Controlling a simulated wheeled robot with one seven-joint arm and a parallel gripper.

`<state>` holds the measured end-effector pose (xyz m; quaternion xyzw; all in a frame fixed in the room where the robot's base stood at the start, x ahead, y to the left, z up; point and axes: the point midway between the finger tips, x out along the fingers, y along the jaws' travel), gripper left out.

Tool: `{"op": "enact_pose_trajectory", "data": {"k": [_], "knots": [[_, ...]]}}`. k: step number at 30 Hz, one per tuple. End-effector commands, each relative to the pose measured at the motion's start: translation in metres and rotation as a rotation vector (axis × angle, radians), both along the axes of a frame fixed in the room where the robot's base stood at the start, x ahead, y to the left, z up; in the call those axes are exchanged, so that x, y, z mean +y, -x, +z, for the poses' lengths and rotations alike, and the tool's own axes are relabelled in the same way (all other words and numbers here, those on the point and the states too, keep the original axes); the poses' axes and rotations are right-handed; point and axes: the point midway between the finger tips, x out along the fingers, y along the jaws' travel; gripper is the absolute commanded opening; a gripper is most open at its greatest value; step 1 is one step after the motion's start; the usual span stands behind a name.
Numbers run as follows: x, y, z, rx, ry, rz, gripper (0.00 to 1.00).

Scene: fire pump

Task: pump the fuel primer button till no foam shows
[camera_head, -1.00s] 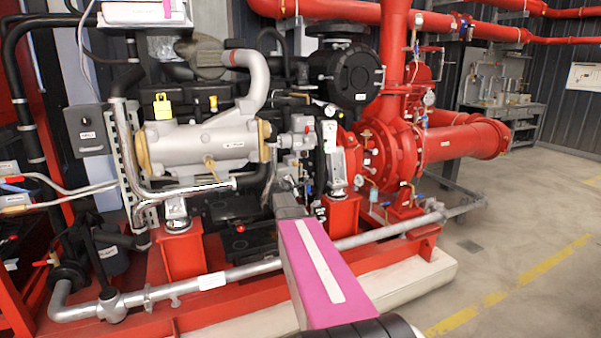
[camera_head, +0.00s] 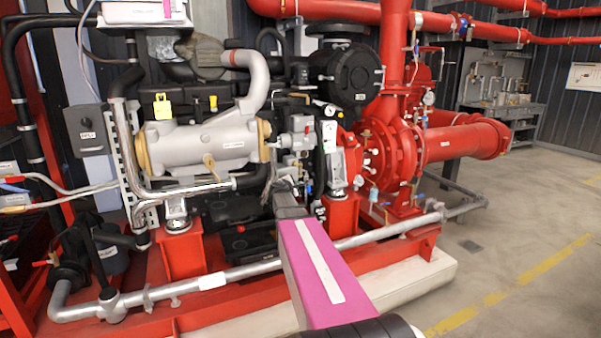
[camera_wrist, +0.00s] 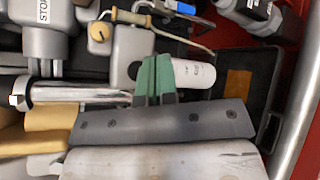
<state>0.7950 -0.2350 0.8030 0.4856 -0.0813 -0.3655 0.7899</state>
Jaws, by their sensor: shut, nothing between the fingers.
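My gripper (camera_wrist: 155,80) shows in the wrist view with its green fingers together and nothing between them. The fingertips overlap the near end of a white cylinder with small print (camera_wrist: 195,74); I cannot tell whether they touch it. A round tan knob (camera_wrist: 98,32) on a grey housing is up and to the left of the fingers, apart from them. I cannot tell for sure whether this knob is the fuel primer button. No foam can be made out. In the head view, my arm reaches to the engine's front and the fingertips are not clear.
The grey engine body (camera_head: 195,138) and a red pump (camera_head: 395,155) stand close around my arm. A grey pipe (camera_head: 215,281) runs along the red base frame below. In the wrist view, a metal pipe (camera_wrist: 298,115) passes at right. The floor at right is clear.

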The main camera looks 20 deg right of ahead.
Motion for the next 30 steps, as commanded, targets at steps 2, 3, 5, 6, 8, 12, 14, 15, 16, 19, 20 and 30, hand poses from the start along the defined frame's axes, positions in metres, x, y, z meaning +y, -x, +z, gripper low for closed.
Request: {"op": "enact_pose_trajectory", "data": {"k": [2,3,5,6,8,12,14,15,16,19,20,30], "knots": [[0.0,0.0,0.0,0.0,0.0,0.0,0.0],[0.0,0.0,0.0,0.0,0.0,0.0,0.0],[0.0,0.0,0.0,0.0,0.0,0.0,0.0],[0.0,0.0,0.0,0.0,0.0,0.0,0.0],[0.0,0.001,0.0,0.0,0.0,0.0,0.0],[0.0,0.011,0.0,0.0,0.0,0.0,0.0],[0.0,0.02,0.0,0.0,0.0,0.0,0.0],[0.0,0.025,0.0,0.0,0.0,0.0,0.0],[0.0,0.029,0.0,0.0,0.0,0.0,0.0],[-0.001,0.039,0.0,0.001,0.001,0.0,0.0],[-0.001,0.04,0.0,0.0,0.0,0.0,0.0],[-0.001,0.038,0.0,0.0,0.0,0.0,0.0]]}}
